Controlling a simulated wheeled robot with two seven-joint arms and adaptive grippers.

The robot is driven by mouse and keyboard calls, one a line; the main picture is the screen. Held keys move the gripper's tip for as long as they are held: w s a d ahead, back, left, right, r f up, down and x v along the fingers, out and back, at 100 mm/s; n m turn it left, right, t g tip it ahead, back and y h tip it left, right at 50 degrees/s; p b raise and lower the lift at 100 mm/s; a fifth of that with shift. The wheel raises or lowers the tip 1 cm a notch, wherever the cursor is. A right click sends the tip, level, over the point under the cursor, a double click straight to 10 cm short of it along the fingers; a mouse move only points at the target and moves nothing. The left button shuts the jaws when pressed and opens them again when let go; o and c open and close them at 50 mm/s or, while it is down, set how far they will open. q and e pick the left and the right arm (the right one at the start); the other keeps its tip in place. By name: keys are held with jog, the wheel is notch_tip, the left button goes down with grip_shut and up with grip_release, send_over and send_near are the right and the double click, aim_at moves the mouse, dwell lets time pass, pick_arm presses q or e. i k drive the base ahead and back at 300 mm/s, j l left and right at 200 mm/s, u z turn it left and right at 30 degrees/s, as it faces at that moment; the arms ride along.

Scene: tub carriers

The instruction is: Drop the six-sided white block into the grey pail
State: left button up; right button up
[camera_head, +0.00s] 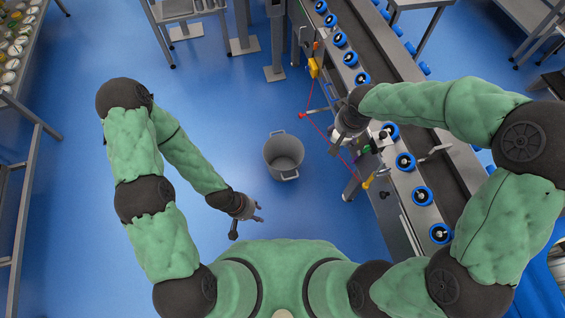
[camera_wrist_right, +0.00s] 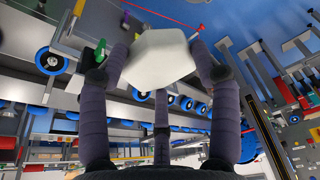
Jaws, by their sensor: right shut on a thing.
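The six-sided white block (camera_wrist_right: 160,58) fills the upper middle of the right wrist view, held between the purple-grey fingers of my right gripper (camera_wrist_right: 160,75). In the head view my right gripper (camera_head: 340,140) hangs at the left edge of the conveyor, and I cannot make out the block there. The grey pail (camera_head: 284,155) stands upright on the blue floor with two handles, left of my right gripper and apart from it. The part of its inside that shows looks empty. My left gripper (camera_head: 248,220) is open and empty over the floor, below and left of the pail.
A conveyor (camera_head: 404,180) with several blue-rimmed round carriers runs along the right. A red cord (camera_head: 330,138) and yellow fittings line its near side. A rack of jars (camera_head: 16,48) stands at the upper left. The floor (camera_head: 215,100) around the pail is clear.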

aim_at(287, 165)
jog(key=k+z, duration=0.3)
jog(key=k, duration=0.4)
jog(key=i+l+z, duration=0.1)
jog(key=z, duration=1.7)
jog(key=j+z, duration=0.1)
jog(key=j, duration=0.45)
jog(key=j+z, duration=0.15)
jog(key=j, duration=0.35)
jog(key=k+j+z, duration=0.1)
jog(key=j, duration=0.4)
jog(key=k+j+z, duration=0.1)
jog(key=j, duration=0.45)
jog(key=k+j, duration=0.1)
jog(key=j, duration=0.45)
jog(key=k+j, duration=0.1)
jog(key=j, duration=1.05)
jog(key=k+j, duration=0.15)
jog(key=j, duration=0.45)
jog(key=k+j, duration=0.1)
jog(key=j, duration=0.45)
jog(key=k+j, duration=0.1)
jog(key=j, duration=0.45)
